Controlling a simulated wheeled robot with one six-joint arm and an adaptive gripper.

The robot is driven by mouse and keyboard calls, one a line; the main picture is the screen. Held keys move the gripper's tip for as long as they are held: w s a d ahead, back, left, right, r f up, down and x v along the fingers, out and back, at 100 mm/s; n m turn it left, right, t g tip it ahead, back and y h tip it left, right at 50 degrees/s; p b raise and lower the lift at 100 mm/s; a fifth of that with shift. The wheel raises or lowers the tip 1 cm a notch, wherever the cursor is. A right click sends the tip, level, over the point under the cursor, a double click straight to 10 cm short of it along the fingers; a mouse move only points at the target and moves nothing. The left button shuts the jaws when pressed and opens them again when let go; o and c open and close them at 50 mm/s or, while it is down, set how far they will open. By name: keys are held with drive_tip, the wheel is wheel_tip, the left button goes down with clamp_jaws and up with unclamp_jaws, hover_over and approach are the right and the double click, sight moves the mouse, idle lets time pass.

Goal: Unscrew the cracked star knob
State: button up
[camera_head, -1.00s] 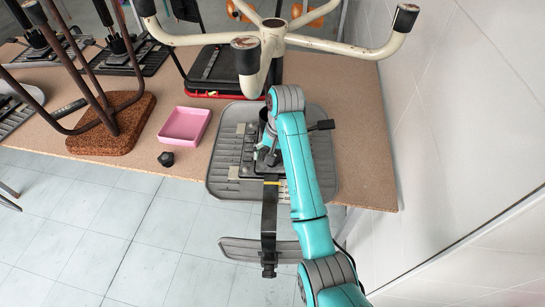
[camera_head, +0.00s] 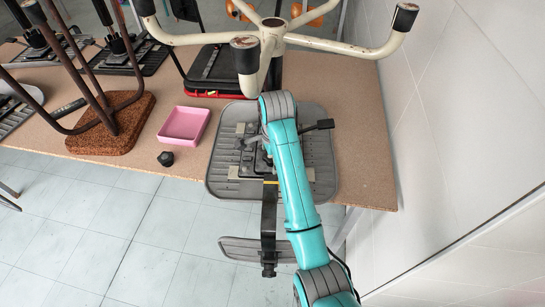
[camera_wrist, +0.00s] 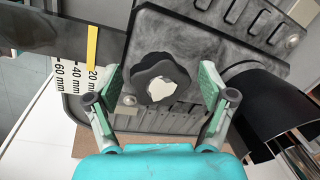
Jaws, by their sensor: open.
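The star knob (camera_wrist: 160,78) is black and lobed, with a pale broken patch on its face, and sits on a grey metal plate (camera_wrist: 225,50) under the chair seat. My gripper (camera_wrist: 160,92) is open in the wrist view, with one green-padded finger on each side of the knob. Gaps show between the pads and the knob, so it is not gripped. In the head view the upturned grey seat (camera_head: 221,175) lies at the table's front, and my arm hides the knob there.
A pink tray (camera_head: 184,124) and a loose black knob (camera_head: 166,158) lie left of the seat. A black bar with a scale and yellow mark (camera_wrist: 92,48) runs beside the plate. A dark curved part (camera_wrist: 262,95) is close on the right. A cream chair base (camera_head: 262,48) stands behind.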

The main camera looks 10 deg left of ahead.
drive_tip(key=m, duration=0.5)
drive_tip(key=shift+h, duration=0.4)
drive_tip(key=m, duration=0.5)
drive_tip(key=shift+h, duration=0.4)
clamp_jaws()
drive_tip(key=shift+f, duration=0.1)
drive_tip(key=n, duration=0.4)
drive_tip(key=shift+d+y, duration=0.1)
drive_tip(key=shift+y, duration=0.3)
drive_tip(key=n, duration=0.5)
drive_tip(key=shift+f+n+y, duration=0.1)
drive_tip(key=shift+n+y, duration=0.2)
drive_tip(key=shift+y, duration=0.1)
drive_tip(key=shift+s+n, duration=0.1)
drive_tip(key=shift+n, duration=0.8)
